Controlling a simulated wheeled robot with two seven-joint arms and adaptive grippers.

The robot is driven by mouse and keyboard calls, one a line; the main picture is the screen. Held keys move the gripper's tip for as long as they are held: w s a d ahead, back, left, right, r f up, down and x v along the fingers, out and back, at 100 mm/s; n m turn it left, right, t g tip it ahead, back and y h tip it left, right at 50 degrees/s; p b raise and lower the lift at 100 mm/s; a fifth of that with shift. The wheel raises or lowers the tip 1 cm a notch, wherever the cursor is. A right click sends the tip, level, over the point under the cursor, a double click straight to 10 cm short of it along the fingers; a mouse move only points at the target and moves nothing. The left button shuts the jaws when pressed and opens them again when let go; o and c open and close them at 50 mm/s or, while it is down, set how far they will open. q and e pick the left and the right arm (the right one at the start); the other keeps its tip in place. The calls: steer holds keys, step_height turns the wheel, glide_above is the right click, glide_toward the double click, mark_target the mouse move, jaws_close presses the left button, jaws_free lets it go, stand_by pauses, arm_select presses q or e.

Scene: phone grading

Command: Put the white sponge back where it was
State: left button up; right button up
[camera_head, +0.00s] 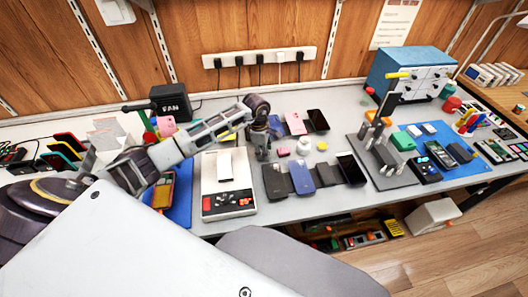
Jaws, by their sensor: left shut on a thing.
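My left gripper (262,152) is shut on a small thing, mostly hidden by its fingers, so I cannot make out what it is. It points down over the table between the white scale-like device and the loose phones. A small white item (303,146) stands to its right, beside a small pink block (283,152). At this size I cannot tell whether the white item is the white sponge. My right gripper is not in view.
Several dark and blue phones (301,176) lie in front of the gripper. A white jar with a yellow top (322,146) stands nearby.

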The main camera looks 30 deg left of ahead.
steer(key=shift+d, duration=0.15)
arm_select(q)
steer(key=shift+f, duration=0.1)
steer(key=o, duration=0.6)
steer(key=shift+c, duration=0.2)
steer(key=o, duration=0.4)
steer(key=shift+c, duration=0.2)
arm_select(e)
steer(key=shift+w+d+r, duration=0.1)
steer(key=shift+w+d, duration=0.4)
